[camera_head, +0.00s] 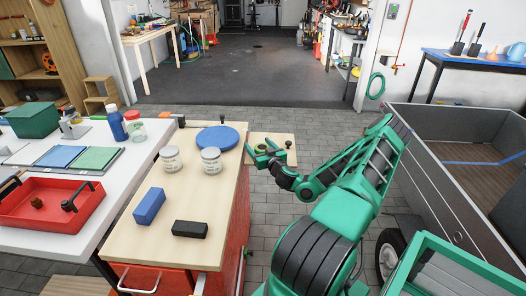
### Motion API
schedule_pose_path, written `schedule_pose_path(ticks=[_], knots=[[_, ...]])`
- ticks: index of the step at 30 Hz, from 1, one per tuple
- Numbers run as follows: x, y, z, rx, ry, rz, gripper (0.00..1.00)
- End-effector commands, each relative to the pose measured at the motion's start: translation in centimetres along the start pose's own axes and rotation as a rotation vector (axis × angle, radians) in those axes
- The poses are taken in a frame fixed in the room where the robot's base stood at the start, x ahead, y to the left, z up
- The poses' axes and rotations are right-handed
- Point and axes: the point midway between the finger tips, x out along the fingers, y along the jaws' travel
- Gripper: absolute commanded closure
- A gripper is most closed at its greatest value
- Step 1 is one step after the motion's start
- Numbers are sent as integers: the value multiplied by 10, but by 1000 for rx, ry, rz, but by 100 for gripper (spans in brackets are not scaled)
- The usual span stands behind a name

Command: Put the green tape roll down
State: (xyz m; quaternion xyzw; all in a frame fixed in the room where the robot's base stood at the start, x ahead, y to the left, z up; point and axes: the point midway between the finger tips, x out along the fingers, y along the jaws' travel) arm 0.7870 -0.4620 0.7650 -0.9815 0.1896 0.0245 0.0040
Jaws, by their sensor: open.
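My gripper (264,151) is at the end of my green arm, over a small wooden side board (285,140) at the right edge of the workbench. Its jaws are open. A small green round thing, seemingly the green tape roll (262,147), shows between or just behind the fingers. It is small and partly hidden by the gripper. I cannot tell whether it touches the fingers or rests on the board.
The wooden workbench (150,240) holds a blue disc (217,138), two pale jars (171,158), a blue block (149,206) and a black block (190,229). A white table (35,239) with a red tray (63,220) stands left. A grey cart (430,200) stands right.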

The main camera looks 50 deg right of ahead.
Motion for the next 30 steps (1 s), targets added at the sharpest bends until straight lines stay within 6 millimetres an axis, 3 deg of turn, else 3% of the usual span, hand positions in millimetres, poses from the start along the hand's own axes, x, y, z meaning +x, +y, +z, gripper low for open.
schedule_pose_path(ticks=[18, 30], knots=[[-105, 1, 2, 4, -3, 2, 30], [-118, 1, 1, 0, -1, 2, 30]])
